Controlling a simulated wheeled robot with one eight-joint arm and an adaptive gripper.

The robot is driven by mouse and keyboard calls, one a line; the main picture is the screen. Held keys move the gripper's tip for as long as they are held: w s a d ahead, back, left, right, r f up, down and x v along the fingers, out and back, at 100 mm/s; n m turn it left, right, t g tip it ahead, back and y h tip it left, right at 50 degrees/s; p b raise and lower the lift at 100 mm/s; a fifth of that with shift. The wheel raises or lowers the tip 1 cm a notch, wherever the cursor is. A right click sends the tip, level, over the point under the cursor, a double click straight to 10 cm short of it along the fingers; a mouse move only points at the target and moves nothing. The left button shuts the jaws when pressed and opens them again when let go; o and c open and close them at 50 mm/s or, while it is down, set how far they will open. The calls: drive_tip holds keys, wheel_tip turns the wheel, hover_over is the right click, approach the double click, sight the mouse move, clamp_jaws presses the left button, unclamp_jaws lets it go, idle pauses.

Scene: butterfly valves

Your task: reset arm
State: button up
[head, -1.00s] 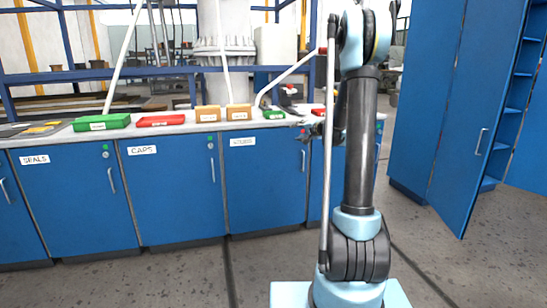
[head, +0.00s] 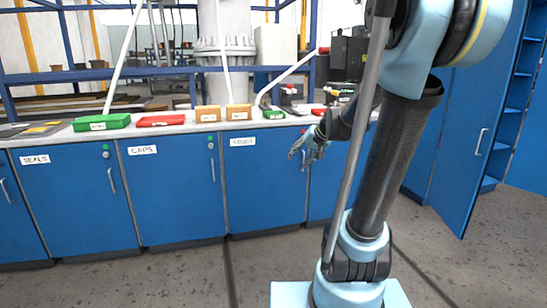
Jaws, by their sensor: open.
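My gripper (head: 309,147) is in the head view right of centre, in front of the blue cabinets and just below the edge of the worktop. Its fingers are apart and I see nothing between them. It points left and down. My own arm rises from my base at the lower right, with its elbow at the top of the picture. The arm hides part of the worktop's right end and part of the blue cabinets behind it. No valve can be made out clearly.
The grey worktop (head: 186,128) carries a green box (head: 101,122), a red box (head: 161,120) and tan boxes (head: 208,114). Blue cabinets (head: 171,190) stand below it. A tall blue locker with an open door (head: 474,140) stands at the right. The floor (head: 150,280) in front is clear.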

drive_tip(key=s+d+f+g+h, duration=0.1)
drive_tip(key=s+f, duration=0.3)
drive_tip(key=s, duration=0.5)
drive_tip(key=s+d+f+n+g+h, duration=0.1)
drive_tip(key=s+d+f, duration=0.3)
drive_tip(key=s, duration=0.5)
drive_tip(key=s+d+f+n+g+h, duration=0.1)
drive_tip(key=s+d+f+g+h, duration=0.1)
drive_tip(key=s, duration=0.7)
wheel_tip(320, 180, down, 2)
drive_tip(key=shift+s+d+h, duration=0.25)
drive_tip(key=shift+d+h, duration=0.35)
drive_tip(key=shift+d, duration=0.15)
